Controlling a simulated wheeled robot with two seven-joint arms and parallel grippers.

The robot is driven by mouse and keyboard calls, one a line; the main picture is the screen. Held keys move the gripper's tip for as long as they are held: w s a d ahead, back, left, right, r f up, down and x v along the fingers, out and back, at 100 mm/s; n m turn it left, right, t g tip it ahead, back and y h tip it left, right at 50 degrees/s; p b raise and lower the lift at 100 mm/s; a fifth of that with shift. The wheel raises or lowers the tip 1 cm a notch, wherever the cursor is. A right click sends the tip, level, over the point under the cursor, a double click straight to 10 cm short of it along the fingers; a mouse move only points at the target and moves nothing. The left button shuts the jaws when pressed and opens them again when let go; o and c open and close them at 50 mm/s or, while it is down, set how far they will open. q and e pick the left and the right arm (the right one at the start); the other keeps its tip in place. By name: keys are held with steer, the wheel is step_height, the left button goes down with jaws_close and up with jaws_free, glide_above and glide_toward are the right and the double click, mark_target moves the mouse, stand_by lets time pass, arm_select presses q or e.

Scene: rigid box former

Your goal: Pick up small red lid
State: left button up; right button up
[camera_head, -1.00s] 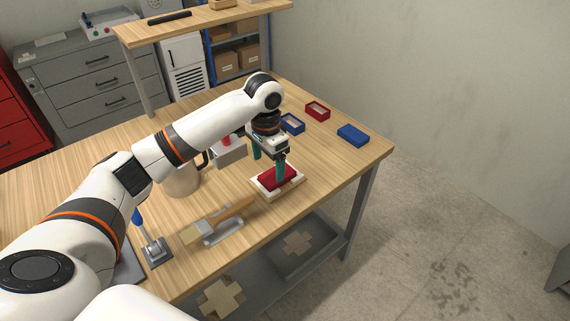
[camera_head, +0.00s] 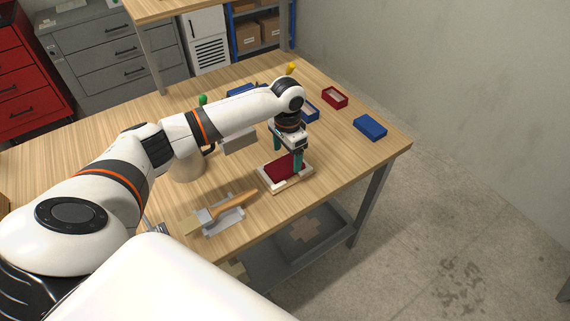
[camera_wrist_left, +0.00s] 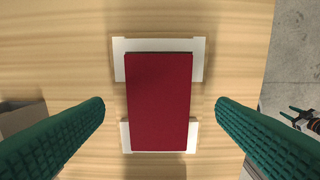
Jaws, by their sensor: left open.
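The small red lid (camera_head: 279,168) lies flat in a white holder (camera_head: 303,176) near the front edge of the wooden bench. In the left wrist view the lid (camera_wrist_left: 160,100) is a dark red rectangle, and the white holder (camera_wrist_left: 118,62) shows at both its ends. My left gripper (camera_head: 287,154) is open, pointing down over the lid. In the left wrist view its green fingers (camera_wrist_left: 160,105) stand to either side of the lid with a clear gap on each side. Part of what may be my right gripper (camera_wrist_left: 306,120) shows at the right edge of that view.
A brush and a metal scraper (camera_head: 225,213) lie left of the holder, with a beige mug (camera_head: 187,167) behind them. An open red box (camera_head: 334,97), a blue box (camera_head: 311,112) and a blue piece (camera_head: 370,127) are farther right. The bench right of the holder is clear.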

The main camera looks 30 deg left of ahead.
mark_target(285, 164)
arm_select(q)
steer(key=f, duration=0.3)
steer(key=shift+s+a+f+p, duration=0.15)
steer(key=shift+s+f+p, duration=0.05)
steer(key=shift+f+p, duration=0.15)
arm_select(e)
steer(key=shift+w+r, duration=0.45)
steer(key=shift+r, duration=0.05)
arm_select(q)
steer(key=c, duration=1.1)
steer(key=shift+o, duration=0.2)
arm_select(e)
steer(key=shift+s, duration=0.2)
arm_select(q)
steer(key=shift+r, duration=0.1)
